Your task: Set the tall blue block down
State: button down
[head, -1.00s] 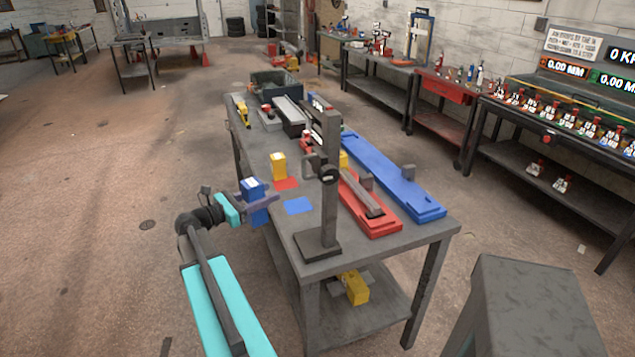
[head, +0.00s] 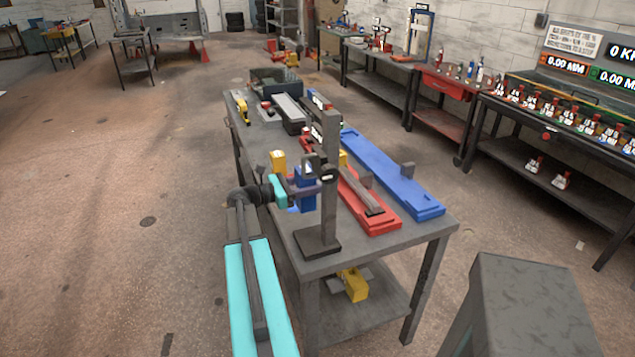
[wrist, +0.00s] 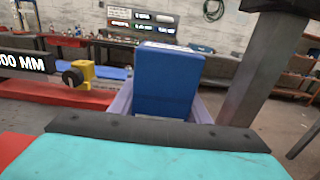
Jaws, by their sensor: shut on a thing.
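The tall blue block (head: 305,190) is upright between the fingers of my gripper (head: 308,191). In the wrist view the block (wrist: 167,82) stands large in the middle, with a purple finger (wrist: 205,110) on each side of it. My gripper is shut on it, over the near part of the grey bench (head: 350,250). A blue patch on the bench shows only as a sliver at the block's foot. I cannot tell whether the block's underside touches the bench.
A dark upright stand (head: 327,180) is just right of the block. A yellow block (head: 278,160) is behind my gripper. A red fixture (head: 380,218) and a long blue fixture (head: 390,172) lie to the right. The bench's front corner is bare.

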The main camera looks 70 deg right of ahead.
notch_tip(320, 180, down, 6)
jog(key=b, duration=0.5)
jog(key=shift+f, duration=0.25)
dwell(0.4)
jog(key=shift+f+b, duration=0.3)
jog(key=shift+f, duration=0.3)
dwell(0.9)
jog(key=c, duration=0.9)
grip_release()
jog(key=shift+f, duration=0.15)
jog(key=shift+a, duration=0.1)
jog(key=b+v, duration=0.2)
jog(key=v, duration=1.2)
